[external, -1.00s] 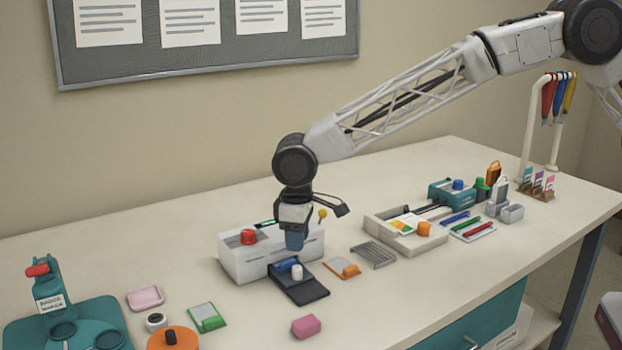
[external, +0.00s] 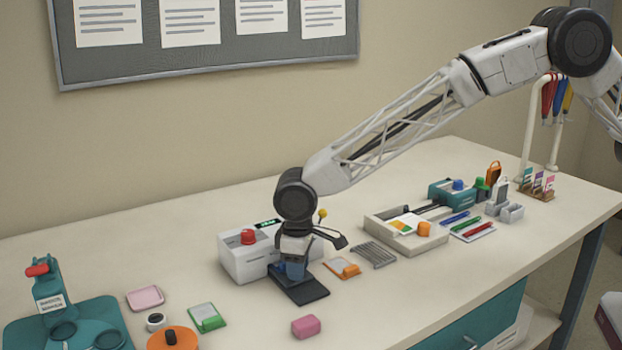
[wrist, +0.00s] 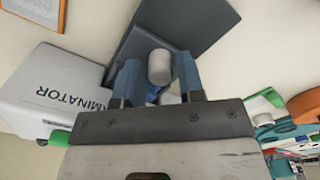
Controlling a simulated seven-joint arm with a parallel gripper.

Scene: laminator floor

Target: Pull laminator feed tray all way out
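The laminator (external: 243,262) is a white box with a red knob on top, and its lettered side also shows in the wrist view (wrist: 58,92). Its dark grey feed tray (external: 308,292) sticks out from the front and also shows in the wrist view (wrist: 205,22). A white knob (wrist: 160,67) stands on the tray. My gripper (external: 294,273) is low over the tray with its blue fingers (wrist: 159,75) on either side of the knob. A gap shows between the left finger and the knob; the right finger is very close to it. In the external view my gripper hides the knob.
A yellow-tipped lever (external: 322,214) stands by the laminator. An orange-and-white card holder (external: 344,268) and a grey rack (external: 374,254) lie right of the tray. A pink block (external: 306,327) lies in front of it, with bare table between.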

